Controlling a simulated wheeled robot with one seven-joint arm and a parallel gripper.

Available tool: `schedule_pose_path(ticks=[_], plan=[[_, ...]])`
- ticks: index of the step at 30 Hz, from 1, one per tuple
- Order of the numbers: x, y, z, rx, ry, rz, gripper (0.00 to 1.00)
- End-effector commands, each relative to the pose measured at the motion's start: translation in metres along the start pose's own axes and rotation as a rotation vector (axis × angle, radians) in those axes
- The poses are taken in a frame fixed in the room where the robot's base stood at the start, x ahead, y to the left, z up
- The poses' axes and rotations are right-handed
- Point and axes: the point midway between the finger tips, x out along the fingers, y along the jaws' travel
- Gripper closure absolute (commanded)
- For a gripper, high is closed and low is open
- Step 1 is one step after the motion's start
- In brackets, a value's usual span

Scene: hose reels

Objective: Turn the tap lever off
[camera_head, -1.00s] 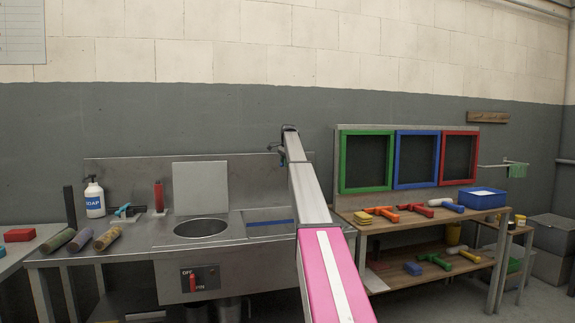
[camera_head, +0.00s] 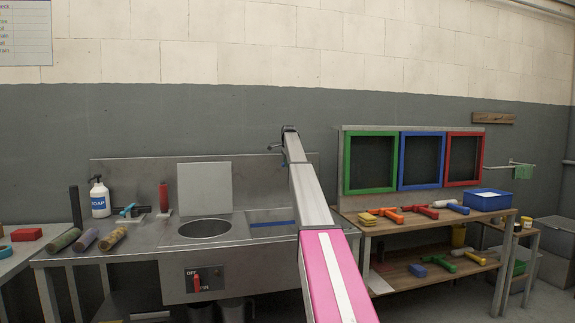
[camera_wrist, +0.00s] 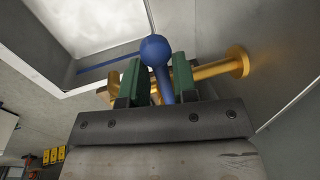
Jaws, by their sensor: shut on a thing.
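In the wrist view, a blue tap lever (camera_wrist: 155,50) with a round ball end stands between the green fingers of my gripper (camera_wrist: 157,82). My gripper is shut on the lever's shaft, with the ball sticking out past the fingers. A brass tap pipe (camera_wrist: 215,69) runs behind the lever to a round flange on the grey metal wall. The fingers and lever hide part of the tap's body.
The steel sink bench (camera_head: 140,244) has a round basin (camera_head: 204,228) and a front panel with a red handle (camera_head: 197,284) marked OFF. A soap bottle (camera_head: 99,198) stands at left. A wooden shelf (camera_head: 390,228) with coloured tools stands at right.

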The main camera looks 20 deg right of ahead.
Motion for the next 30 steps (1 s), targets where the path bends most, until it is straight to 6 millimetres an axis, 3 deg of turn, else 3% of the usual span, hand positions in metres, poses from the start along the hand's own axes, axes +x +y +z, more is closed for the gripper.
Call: schedule_pose_path(ticks=[2,3,4,17,23,30], plan=[[-0.001,-0.003,0.000,0.001,0.001,-0.006,1.00],[-0.001,-0.003,0.000,0.000,0.001,-0.007,0.70],[-0.001,-0.003,0.000,0.000,0.001,-0.007,0.60],[-0.005,-0.002,0.000,-0.001,0.000,-0.004,0.59],[-0.029,-0.002,0.000,-0.001,0.000,-0.006,0.59],[-0.073,-0.003,0.000,-0.001,0.001,-0.006,0.59]])
